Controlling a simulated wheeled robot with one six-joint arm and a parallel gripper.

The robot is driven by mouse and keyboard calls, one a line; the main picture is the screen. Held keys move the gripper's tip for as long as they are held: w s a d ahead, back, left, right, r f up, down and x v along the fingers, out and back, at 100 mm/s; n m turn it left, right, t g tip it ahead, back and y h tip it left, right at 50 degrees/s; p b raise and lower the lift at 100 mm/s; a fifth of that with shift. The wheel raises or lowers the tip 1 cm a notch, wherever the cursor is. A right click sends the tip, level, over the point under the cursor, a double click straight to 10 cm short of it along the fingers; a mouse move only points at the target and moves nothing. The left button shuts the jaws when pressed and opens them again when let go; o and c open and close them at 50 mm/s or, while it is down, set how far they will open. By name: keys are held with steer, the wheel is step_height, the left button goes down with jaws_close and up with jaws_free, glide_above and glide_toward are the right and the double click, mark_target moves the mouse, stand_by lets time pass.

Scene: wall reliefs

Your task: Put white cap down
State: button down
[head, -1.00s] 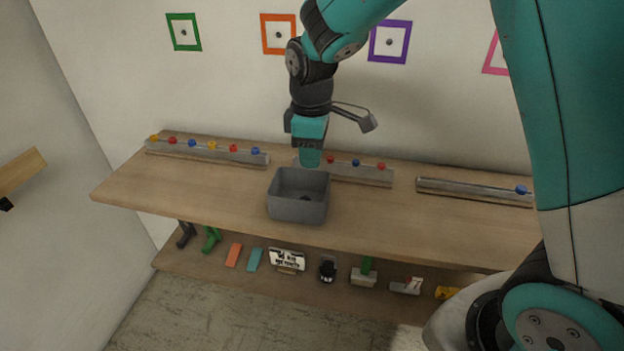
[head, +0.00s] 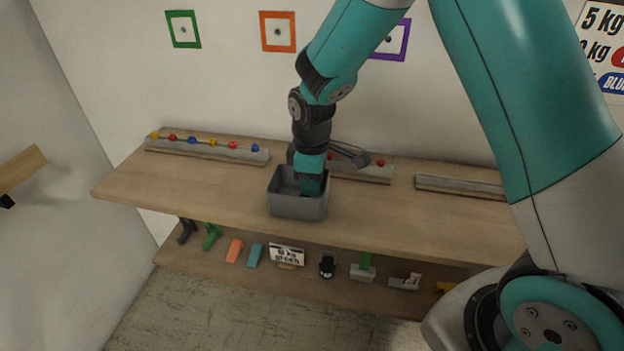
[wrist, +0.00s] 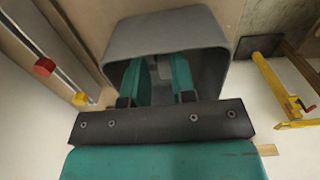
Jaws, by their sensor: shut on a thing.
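My gripper (head: 311,188) reaches down into a grey open-topped bin (head: 296,207) on the wooden bench, with its fingertips below the bin's rim. In the wrist view, the two teal fingers of my gripper (wrist: 161,78) stand a little apart inside the bin (wrist: 165,27). They are shut on a small pale thing between them, which fits the white cap (wrist: 164,68). Its shape is hard to make out there. In the head view the cap is hidden by the fingers and the bin wall.
A rail with red, blue and yellow knobs (head: 205,150) lies at the back left of the bench (head: 150,185). Other rails lie behind the bin and to its right. A lower shelf (head: 215,275) holds several small items and a sign. The bench left of the bin is clear.

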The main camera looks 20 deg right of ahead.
steer(key=shift+f, duration=0.35)
steer(key=c, duration=0.9)
jaws_free()
steer(key=shift+c, duration=0.2)
step_height(320, 180, up, 12)
steer(key=s+a+r+m+y, duration=0.2)
steer(key=s+a+r, duration=0.1)
steer(key=s, duration=0.9)
steer(key=s+a+r+m+y, duration=0.2)
steer(key=s+a+r, duration=0.1)
steer(key=s, duration=0.9)
steer(key=shift+s+a+r+b, duration=0.15)
steer(key=shift+a+r+b, duration=0.05)
steer(key=shift+b, duration=0.2)
